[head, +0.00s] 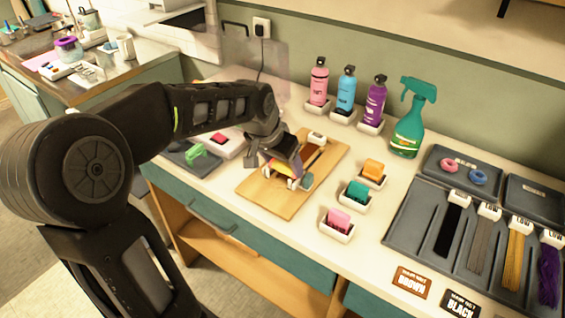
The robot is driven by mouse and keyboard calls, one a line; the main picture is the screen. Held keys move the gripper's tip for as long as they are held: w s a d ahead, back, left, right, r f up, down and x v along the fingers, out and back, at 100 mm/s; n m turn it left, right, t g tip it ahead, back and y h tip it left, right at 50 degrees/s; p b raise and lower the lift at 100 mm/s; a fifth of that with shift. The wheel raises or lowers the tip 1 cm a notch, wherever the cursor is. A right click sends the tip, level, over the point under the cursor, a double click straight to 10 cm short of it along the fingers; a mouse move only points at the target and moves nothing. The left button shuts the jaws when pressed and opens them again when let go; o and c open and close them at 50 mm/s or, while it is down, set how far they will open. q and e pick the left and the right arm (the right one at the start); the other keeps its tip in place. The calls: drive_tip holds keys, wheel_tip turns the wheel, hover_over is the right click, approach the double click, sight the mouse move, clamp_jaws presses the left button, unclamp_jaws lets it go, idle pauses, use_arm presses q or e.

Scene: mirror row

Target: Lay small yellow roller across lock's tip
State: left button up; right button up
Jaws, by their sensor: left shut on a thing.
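My left gripper (293,183) reaches in from the left and is low over the wooden board (262,198). It is shut on a yellow piece that looks like the small yellow roller (283,170), mostly hidden by the fingers. The dark lock (314,156) runs down the board from a white clip block (317,138); its tip lies near my gripper. A teal piece (306,182) shows right beside the fingers. I cannot tell whether the roller touches the lock. My right gripper is out of view.
Small white trays to the right hold an orange piece (373,169), a teal piece (357,190) and a pink piece (339,218). Bottles (348,92) and a green sprayer (409,125) stand behind. A grey tray (420,222) with coloured locks is at right.

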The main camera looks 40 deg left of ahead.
use_arm(q)
drive_tip(key=shift+s+f+b, duration=0.25)
drive_tip(key=shift+s+f, duration=0.1)
drive_tip(key=shift+f, duration=0.3)
drive_tip(key=shift+s+f+b, duration=0.25)
drive_tip(key=shift+s+f, duration=0.05)
drive_tip(key=shift+f, duration=0.3)
drive_tip(key=o, duration=1.5)
drive_tip(key=shift+c, duration=0.2)
drive_tip(key=shift+w+r+p, duration=0.25)
drive_tip(key=shift+r+p, duration=0.4)
drive_tip(key=shift+r, duration=0.1)
drive_tip(key=shift+w+r+p, duration=0.2)
drive_tip(key=shift+r+p, duration=0.45)
drive_tip(key=shift+r, duration=0.1)
drive_tip(key=shift+d+r+p, duration=0.15)
drive_tip(key=shift+r+p, duration=0.3)
drive_tip(key=shift+r, duration=0.3)
drive_tip(key=shift+r+p, duration=1)
drive_tip(key=shift+r, duration=0.55)
